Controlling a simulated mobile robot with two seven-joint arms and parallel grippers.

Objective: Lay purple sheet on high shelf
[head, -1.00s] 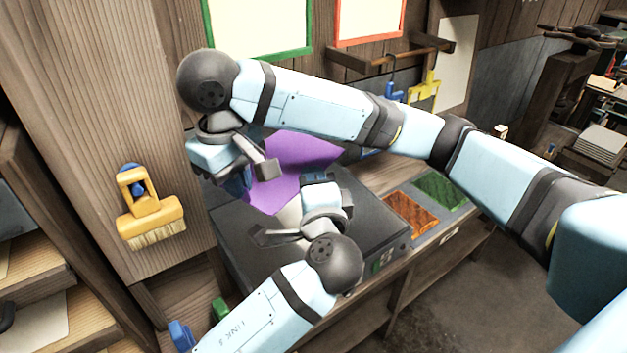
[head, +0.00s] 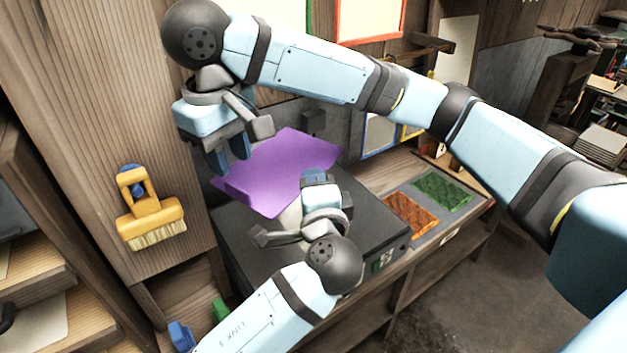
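The purple sheet (head: 282,172) lies over the dark grey box-like unit (head: 365,230) on the bench, with a raised fold along its left edge. My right gripper (head: 229,163) is above the sheet's left end, fingers pointing down with a gap between them, and looks empty. My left gripper (head: 321,178) is at the sheet's near right side; its fingertips are partly hidden, so its grip is unclear. I cannot tell which surface is the high shelf.
Orange (head: 411,214) and green (head: 442,191) sheets lie on the bench to the right. A yellow brush (head: 148,212) hangs on the wooden panel at left. Framed moulds, one with a red frame (head: 369,22), hang on the back wall. Wooden steps (head: 35,285) stand at lower left.

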